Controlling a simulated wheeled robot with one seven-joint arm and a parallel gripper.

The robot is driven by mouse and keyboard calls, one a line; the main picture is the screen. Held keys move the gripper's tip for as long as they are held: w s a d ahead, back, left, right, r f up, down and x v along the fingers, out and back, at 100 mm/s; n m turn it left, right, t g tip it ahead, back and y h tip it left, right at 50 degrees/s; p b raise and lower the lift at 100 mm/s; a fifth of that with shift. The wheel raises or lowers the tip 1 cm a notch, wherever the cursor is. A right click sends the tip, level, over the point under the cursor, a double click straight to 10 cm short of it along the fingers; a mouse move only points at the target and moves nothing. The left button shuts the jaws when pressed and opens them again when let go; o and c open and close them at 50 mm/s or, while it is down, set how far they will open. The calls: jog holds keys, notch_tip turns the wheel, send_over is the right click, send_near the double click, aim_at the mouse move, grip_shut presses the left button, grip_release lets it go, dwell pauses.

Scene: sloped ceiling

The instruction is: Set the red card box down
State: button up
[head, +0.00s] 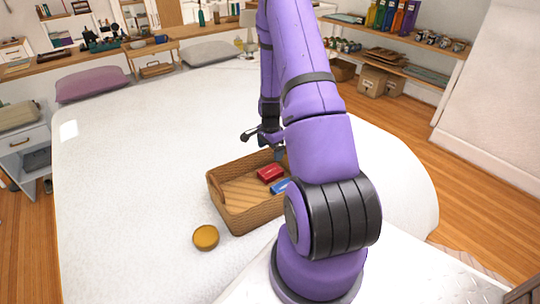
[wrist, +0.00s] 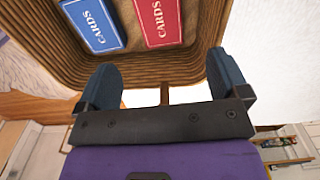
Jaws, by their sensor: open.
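The red card box (head: 270,172) lies flat inside a brown wicker basket (head: 241,222) on the white bed. It also shows in the wrist view (wrist: 158,20), printed with CARDS. A blue card box (head: 280,186) lies in the basket beside it, partly hidden by my arm in the head view; it is at the left in the wrist view (wrist: 92,24). My gripper (wrist: 165,80) is open in the wrist view, its two dark fingers apart with nothing between them. It is by the basket's far side, and the red box is clear of the fingers.
A round mustard-coloured object (head: 206,237) lies on the bed in front of the basket. A pink pillow (head: 92,84) and a grey pillow (head: 210,53) lie along the bed's far edge. The left part of the bed is clear.

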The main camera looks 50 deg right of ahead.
jog(key=w+a+r+n+t, duration=0.1)
jog(key=a+r+n, duration=0.4)
jog(key=a+r, duration=0.7)
jog(key=w+a+r+n+t, duration=0.15)
jog(key=a+r+n, duration=0.35)
jog(key=r, duration=1.3)
jog(key=s+a+r+n+t, duration=0.1)
jog(key=s+a+r+n, duration=0.4)
jog(key=s, duration=0.5)
jog(key=s+a+r+n+t, duration=0.1)
jog(key=s+a+r+n, duration=0.4)
jog(key=s+a+r, duration=0.3)
jog(key=s+a, duration=0.2)
jog(key=shift+s+a+r+n+t, duration=0.15)
jog(key=shift+s+r+n+t, duration=0.15)
jog(key=shift+s+n+t, duration=0.1)
